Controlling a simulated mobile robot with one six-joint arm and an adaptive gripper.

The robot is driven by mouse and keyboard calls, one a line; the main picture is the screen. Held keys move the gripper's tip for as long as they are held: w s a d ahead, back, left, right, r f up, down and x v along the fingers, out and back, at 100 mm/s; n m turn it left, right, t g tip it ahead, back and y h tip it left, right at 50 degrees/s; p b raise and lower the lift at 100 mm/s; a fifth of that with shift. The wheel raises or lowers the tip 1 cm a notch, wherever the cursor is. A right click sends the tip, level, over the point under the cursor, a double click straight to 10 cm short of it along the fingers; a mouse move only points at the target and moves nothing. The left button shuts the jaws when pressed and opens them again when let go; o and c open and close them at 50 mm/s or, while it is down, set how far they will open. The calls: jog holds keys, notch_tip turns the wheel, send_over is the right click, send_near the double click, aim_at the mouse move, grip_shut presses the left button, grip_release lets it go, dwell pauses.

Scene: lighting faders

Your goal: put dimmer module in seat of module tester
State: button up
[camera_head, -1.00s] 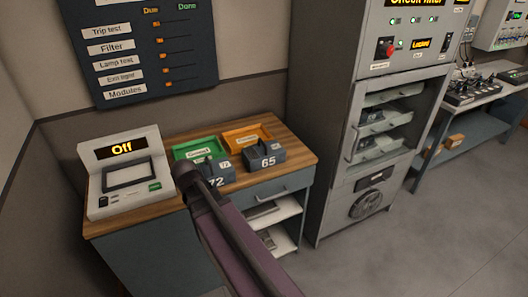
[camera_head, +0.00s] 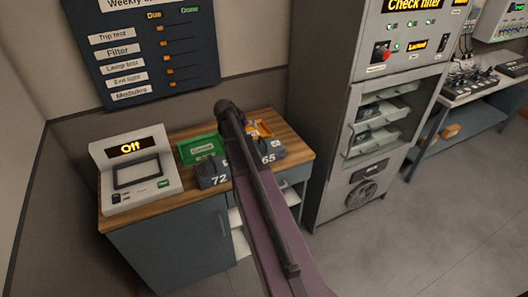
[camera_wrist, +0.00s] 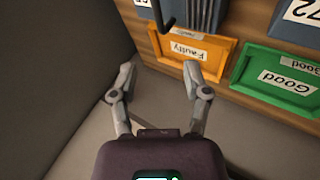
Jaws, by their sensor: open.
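The module tester (camera_head: 112,198) is a pale box at the left of the bench; its display reads "Off". Its seat, a dark framed recess (camera_head: 137,172), looks empty. A grey dimmer module marked 72 (camera_head: 213,172) sits right of the tester; its label also shows in the wrist view (camera_wrist: 303,10). A second grey module marked 65 (camera_head: 273,152) is farther right, partly behind my arm; in the wrist view it is a ribbed body (camera_wrist: 205,14) cut by the top edge. My gripper (camera_wrist: 158,72) is open and empty, apart from both modules, with the orange tray just beyond it.
A green tray labelled "Good" (camera_wrist: 255,62) and an orange tray labelled "Faulty" (camera_wrist: 185,35) lie at the bench's back; my arm partly covers the orange one in the head view. A tall grey cabinet (camera_head: 320,140) stands right of the bench (camera_head: 200,203). A wall board (camera_head: 190,60) hangs above.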

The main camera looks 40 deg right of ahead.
aim_at(262, 140)
jog(key=b+x, duration=0.6)
jog(key=x, duration=0.1)
jog(key=shift+d+f, duration=0.1)
jog(key=shift+f, duration=0.25)
jog(key=shift+d+f+b, duration=0.3)
jog(key=shift+d+b, duration=0.05)
jog(key=shift+b, duration=0.1)
jog(key=shift+b+x, duration=2.1)
jog(key=shift+x, duration=0.55)
jog(key=shift+s+r, duration=0.1)
jog(key=shift+s, duration=0.05)
grip_shut()
